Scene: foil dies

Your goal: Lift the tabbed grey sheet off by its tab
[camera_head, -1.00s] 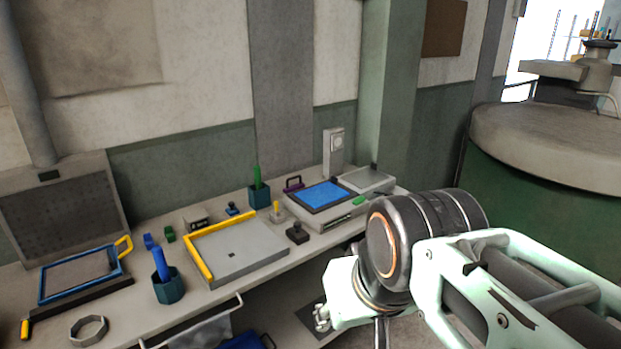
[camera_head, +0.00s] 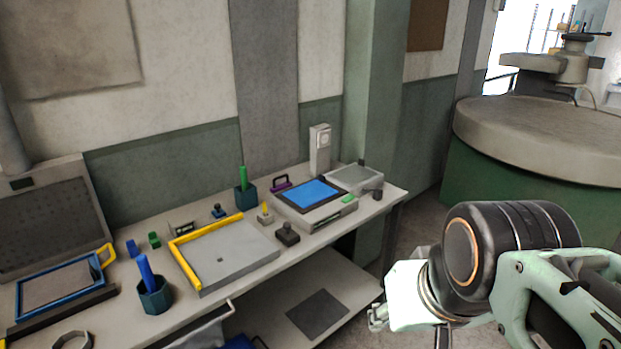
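No sheet with a clear tab can be made out at this size. A flat light grey panel (camera_head: 355,176) lies at the right end of the bench, beside a press-like unit (camera_head: 318,215). That unit carries a blue sheet (camera_head: 316,192) in a dark frame and has a green piece (camera_head: 349,199) at its right front. A larger grey plate (camera_head: 232,252) with a yellow L-shaped edge lies mid-bench. My gripper (camera_head: 377,317) is at the lower middle, in front of and below the bench top, apart from all these. Its fingers are small and partly hidden.
A small dark block (camera_head: 375,194) sits by the bench's right corner. A black-knobbed block (camera_head: 287,234), a teal cup with a green tool (camera_head: 246,193) and a grey post (camera_head: 320,149) stand near the unit. A dark flat square (camera_head: 318,313) lies on the lower shelf. A round green-sided table (camera_head: 545,140) stands right.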

